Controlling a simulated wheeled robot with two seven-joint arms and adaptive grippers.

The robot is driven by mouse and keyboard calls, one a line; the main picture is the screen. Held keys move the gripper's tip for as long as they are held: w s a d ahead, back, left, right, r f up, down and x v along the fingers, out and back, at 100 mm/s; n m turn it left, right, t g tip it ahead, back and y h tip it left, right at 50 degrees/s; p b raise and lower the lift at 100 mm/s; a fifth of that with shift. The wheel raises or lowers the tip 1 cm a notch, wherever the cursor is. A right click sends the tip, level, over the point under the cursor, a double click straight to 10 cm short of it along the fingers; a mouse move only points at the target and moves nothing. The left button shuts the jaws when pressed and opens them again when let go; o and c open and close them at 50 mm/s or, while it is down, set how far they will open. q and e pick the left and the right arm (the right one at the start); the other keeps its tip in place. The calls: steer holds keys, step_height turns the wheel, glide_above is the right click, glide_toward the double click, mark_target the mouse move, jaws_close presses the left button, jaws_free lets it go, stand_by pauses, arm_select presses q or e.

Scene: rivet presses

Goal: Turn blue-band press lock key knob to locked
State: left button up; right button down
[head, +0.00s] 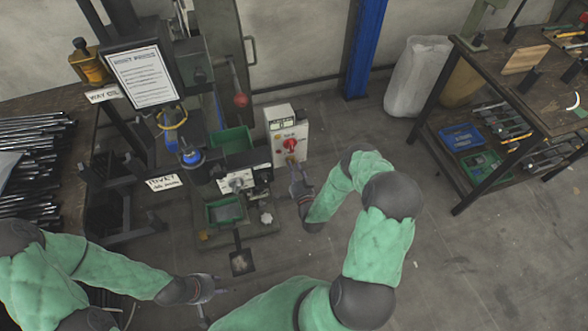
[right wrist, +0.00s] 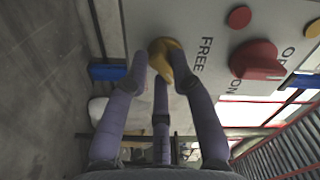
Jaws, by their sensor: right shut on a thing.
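A yellow key knob (right wrist: 168,58) sits on a pale panel (right wrist: 215,50) in the right wrist view. The word FREE is printed beside it. My right gripper (right wrist: 160,75) has its fingers around this knob and is shut on it. Part of the knob is hidden by the fingers. In the head view my right gripper (head: 300,186) is at the lower part of the white control box (head: 287,133); the knob cannot be made out there. The press with a blue band (head: 190,156) stands left of that box. My left gripper (head: 208,287) is low in the picture, away from the press; its fingers are unclear.
A red knob (right wrist: 256,60) and a red button (right wrist: 238,17) are on the same panel. Green bins (head: 232,140) stand at the press. A shelved workbench (head: 500,90) and a pale sack (head: 418,75) are at the right. The floor between is clear.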

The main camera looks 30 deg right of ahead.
steer(key=shift+a+m+b, duration=0.15)
steer(key=shift+m+b, duration=0.25)
steer(key=shift+m, duration=3.1)
steer(key=c, duration=1)
jaws_free()
steer(key=shift+c, duration=0.2)
steer(key=shift+s, duration=0.1)
steer(key=v, duration=1.1)
steer(key=shift+s+a, duration=0.2)
steer(key=shift+s, duration=0.2)
